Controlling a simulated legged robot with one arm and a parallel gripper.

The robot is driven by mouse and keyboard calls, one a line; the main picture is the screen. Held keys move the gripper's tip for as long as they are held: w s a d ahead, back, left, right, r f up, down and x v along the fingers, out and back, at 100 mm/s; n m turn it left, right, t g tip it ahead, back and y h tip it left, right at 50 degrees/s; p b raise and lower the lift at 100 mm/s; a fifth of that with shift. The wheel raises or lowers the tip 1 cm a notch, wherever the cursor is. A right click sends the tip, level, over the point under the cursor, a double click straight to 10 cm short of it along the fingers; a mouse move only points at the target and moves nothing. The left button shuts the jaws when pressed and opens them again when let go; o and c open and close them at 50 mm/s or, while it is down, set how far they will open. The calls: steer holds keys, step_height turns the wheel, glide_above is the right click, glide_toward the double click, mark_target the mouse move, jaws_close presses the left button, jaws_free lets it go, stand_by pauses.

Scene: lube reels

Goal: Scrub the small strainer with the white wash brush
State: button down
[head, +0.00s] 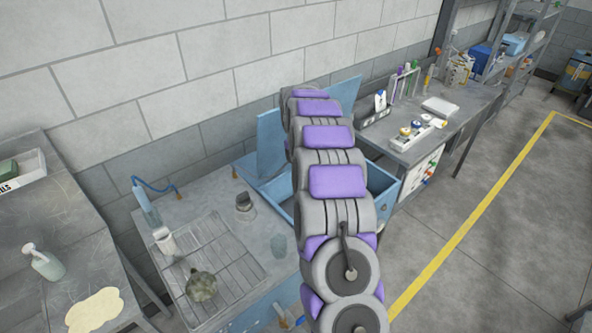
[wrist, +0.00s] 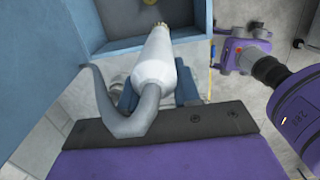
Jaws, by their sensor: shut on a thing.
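My gripper (wrist: 150,122) is shut on a white, rounded, tapering thing (wrist: 154,62) with a grey curved end, which I take for the white wash brush. In the head view the gripper and brush are hidden behind my arm, near the raised blue lid (head: 271,145). A round grey-green piece (head: 202,285) lies on the wire rack, and a small dark cup-like piece (head: 245,203) stands beside the rack. I cannot tell whether either is the small strainer.
The blue basin (head: 383,187) stands open behind my arm. A blue hose nozzle (head: 146,206) and a white-topped item (head: 165,241) are at the rack (head: 226,253). A side bench (head: 425,142) holds bottles and a tray. Open floor lies to the right, past a yellow line.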

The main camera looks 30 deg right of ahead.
steer(key=w+d+f+p, duration=0.1)
steer(key=w+d+p, duration=0.3)
steer(key=d, duration=0.3)
steer(key=shift+f, duration=0.3)
step_height(320, 180, down, 17)
steer(key=b, duration=0.2)
steer(key=shift+r, duration=0.2)
stand_by(1.4)
steer(key=shift+a+f+b, duration=0.1)
steer(key=shift+f+b, duration=0.3)
steer(key=shift+f, duration=0.15)
stand_by(0.5)
steer(key=shift+a, duration=0.1)
